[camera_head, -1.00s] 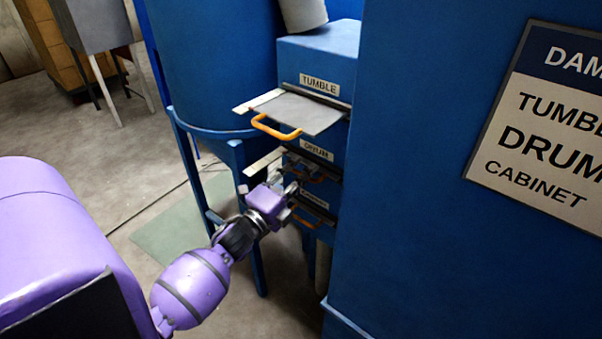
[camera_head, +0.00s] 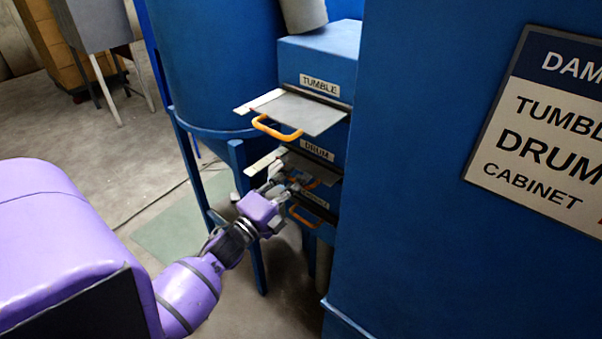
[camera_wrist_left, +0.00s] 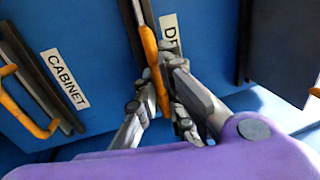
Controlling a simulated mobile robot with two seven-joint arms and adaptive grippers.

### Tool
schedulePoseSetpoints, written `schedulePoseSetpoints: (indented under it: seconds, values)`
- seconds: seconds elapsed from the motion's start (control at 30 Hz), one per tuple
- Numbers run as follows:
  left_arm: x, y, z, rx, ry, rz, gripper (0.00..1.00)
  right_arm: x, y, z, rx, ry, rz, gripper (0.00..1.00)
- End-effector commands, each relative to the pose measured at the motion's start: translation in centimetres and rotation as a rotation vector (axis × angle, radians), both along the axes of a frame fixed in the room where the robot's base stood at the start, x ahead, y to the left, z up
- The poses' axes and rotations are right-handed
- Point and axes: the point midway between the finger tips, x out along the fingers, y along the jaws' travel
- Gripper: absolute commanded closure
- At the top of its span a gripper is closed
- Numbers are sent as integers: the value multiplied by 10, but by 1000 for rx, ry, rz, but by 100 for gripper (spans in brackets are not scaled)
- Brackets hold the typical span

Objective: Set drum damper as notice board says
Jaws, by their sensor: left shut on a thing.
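The drum damper's grey plate (camera_head: 312,165) sits below the label DRUM (camera_head: 317,151) on the blue duct. Its orange handle (camera_wrist_left: 152,68) lies between the fingers of my left gripper (camera_wrist_left: 155,98), which is shut on it; in the head view the left gripper (camera_head: 284,184) partly hides this handle. The notice board (camera_head: 545,130) on the blue panel reads TUMBLE, DRUM, CABINET; its right side, with any settings, is cut off. My right gripper is not in view.
Above, the tumble damper (camera_head: 300,108) sticks well out with its orange handle (camera_head: 275,130). Below, the cabinet damper's orange handle (camera_head: 303,217) sits close to the duct. A blue drum on legs (camera_head: 215,70) stands left, and a large blue panel (camera_head: 410,200) right.

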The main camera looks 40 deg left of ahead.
Motion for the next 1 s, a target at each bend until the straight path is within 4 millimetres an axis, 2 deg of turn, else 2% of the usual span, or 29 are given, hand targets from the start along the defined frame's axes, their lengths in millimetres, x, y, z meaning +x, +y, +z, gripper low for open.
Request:
schedulePoseSetpoints:
  seconds: [0.03,0.13,0.4,0.43,0.57,0.6,0.87,1.0]
  values:
    - [-9,1,0,-1,3,3,100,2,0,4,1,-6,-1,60]
    - [-18,2,0,0,3,2,100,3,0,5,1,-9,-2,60]
    - [-20,2,-1,1,3,2,100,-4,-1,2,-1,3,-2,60]
    - [-20,2,-1,1,4,2,91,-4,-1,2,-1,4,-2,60]
    - [-19,2,-1,1,3,2,74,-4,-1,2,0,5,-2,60]
    - [-19,2,-1,1,3,1,72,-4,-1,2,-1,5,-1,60]
    - [-20,2,-1,1,3,1,72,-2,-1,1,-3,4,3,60]
    - [-29,2,-3,1,4,1,72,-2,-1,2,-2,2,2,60]
